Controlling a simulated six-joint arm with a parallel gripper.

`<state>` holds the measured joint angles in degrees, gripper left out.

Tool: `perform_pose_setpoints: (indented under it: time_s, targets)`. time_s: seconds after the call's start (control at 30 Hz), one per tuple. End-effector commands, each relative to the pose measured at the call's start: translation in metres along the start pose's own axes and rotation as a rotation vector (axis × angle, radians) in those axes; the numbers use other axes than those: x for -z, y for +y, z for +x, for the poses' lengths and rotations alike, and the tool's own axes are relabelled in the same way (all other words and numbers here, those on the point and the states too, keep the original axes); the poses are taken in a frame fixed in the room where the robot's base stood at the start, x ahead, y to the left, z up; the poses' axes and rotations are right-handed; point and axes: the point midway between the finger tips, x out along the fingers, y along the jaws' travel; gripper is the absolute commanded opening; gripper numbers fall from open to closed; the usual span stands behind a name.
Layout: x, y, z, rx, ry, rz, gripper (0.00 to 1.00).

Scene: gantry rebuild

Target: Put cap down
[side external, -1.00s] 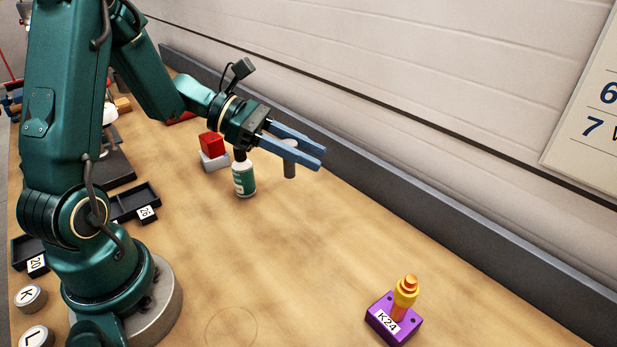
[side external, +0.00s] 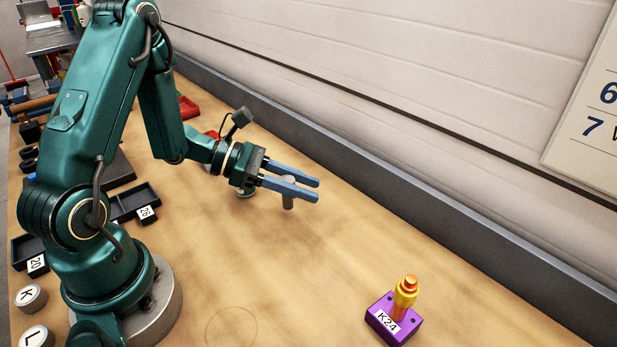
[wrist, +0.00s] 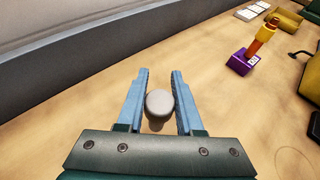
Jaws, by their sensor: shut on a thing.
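My gripper (side external: 309,189) is shut on the cap (side external: 288,202), a small grey cylinder. The cap is upright and its lower part sticks out below the blue fingers. In the wrist view the cap's round pale top (wrist: 159,102) sits between the two fingers of my gripper (wrist: 160,75). The cap is low over the wooden bench (side external: 260,260); I cannot tell whether its base touches the bench. The bottle is almost wholly hidden behind my gripper in the side view, with only a bit of its base (side external: 244,195) showing.
A purple block labelled K24 (side external: 385,325) with a yellow and orange peg (side external: 405,292) stands at the front right. A black tray labelled 26 (side external: 132,204) lies left of my gripper. A grey rail (side external: 420,205) runs along the wall. The bench around the cap is clear.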

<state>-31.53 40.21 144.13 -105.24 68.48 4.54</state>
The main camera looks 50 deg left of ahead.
Motion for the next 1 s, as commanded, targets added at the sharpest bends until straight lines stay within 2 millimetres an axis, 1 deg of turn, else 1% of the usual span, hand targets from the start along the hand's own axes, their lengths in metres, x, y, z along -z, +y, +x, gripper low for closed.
perform_pose_setpoints:
  time_s: [0.03,0.1,0.23,0.7,0.73,0.8,1.0]
  targets:
    - [0.007,-0.001,0.003,0.003,0.001,-0.006,0.00]
    - [0.014,-0.001,0.006,0.002,0.000,-0.007,0.00]
    - [0.023,-0.001,0.010,0.002,0.001,-0.003,0.00]
    - [0.029,0.000,0.012,0.001,0.000,-0.002,0.00]
    - [0.028,0.000,0.012,0.000,0.000,-0.001,0.43]
    - [0.028,0.000,0.012,0.000,0.000,0.000,0.65]
    - [0.028,0.000,0.012,0.000,0.000,-0.001,0.65]
